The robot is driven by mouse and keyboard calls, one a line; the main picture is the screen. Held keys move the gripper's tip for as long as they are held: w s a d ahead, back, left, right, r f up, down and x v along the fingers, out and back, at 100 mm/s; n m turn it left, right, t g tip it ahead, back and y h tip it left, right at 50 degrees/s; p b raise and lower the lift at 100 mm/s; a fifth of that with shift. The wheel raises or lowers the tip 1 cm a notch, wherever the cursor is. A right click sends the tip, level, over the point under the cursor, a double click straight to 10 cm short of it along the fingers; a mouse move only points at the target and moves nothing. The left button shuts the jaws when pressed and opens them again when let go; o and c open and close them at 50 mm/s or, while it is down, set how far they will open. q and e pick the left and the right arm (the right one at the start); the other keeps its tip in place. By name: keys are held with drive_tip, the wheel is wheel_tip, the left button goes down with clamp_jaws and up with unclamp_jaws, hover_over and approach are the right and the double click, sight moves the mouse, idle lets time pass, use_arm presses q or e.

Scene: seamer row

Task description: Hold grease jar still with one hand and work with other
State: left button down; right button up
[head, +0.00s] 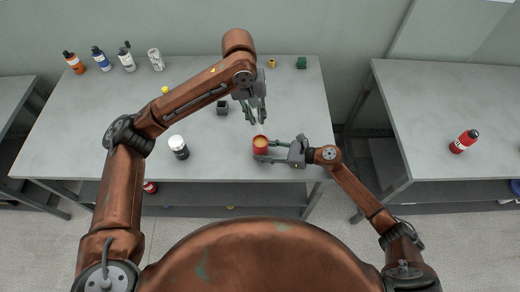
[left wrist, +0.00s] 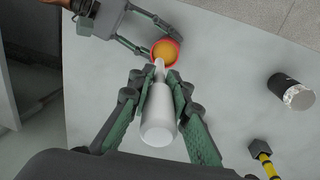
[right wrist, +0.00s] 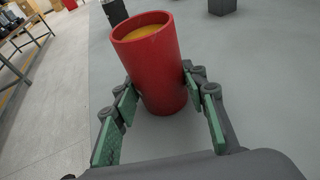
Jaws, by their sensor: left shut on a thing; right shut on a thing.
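The grease jar (head: 260,143) is a red, open-topped cup with orange-yellow content, upright near the front edge of the grey table. My right gripper (head: 268,152) is shut on it from the right; in the right wrist view the red jar (right wrist: 155,65) stands between the fingers. My left gripper (head: 255,115) is above and behind the jar, shut on a pale grey tool (left wrist: 157,115) with a thick body and a narrow tip. In the left wrist view the tip overlaps the rim of the jar (left wrist: 165,52); I cannot tell whether they touch.
A white jar with a black band (head: 179,148) and a dark block (head: 222,108) stand left of the grease jar. Several bottles (head: 100,58) line the back left. A green block (head: 301,63) sits at the back. Another table (head: 440,100) holds a red bottle (head: 464,141).

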drive_tip(key=o, duration=0.9)
drive_tip(key=shift+o, duration=0.2)
drive_tip(key=shift+d, duration=0.1)
drive_tip(key=v, duration=1.1)
drive_tip(key=shift+s+d+r, duration=0.2)
drive_tip(key=shift+d, duration=0.15)
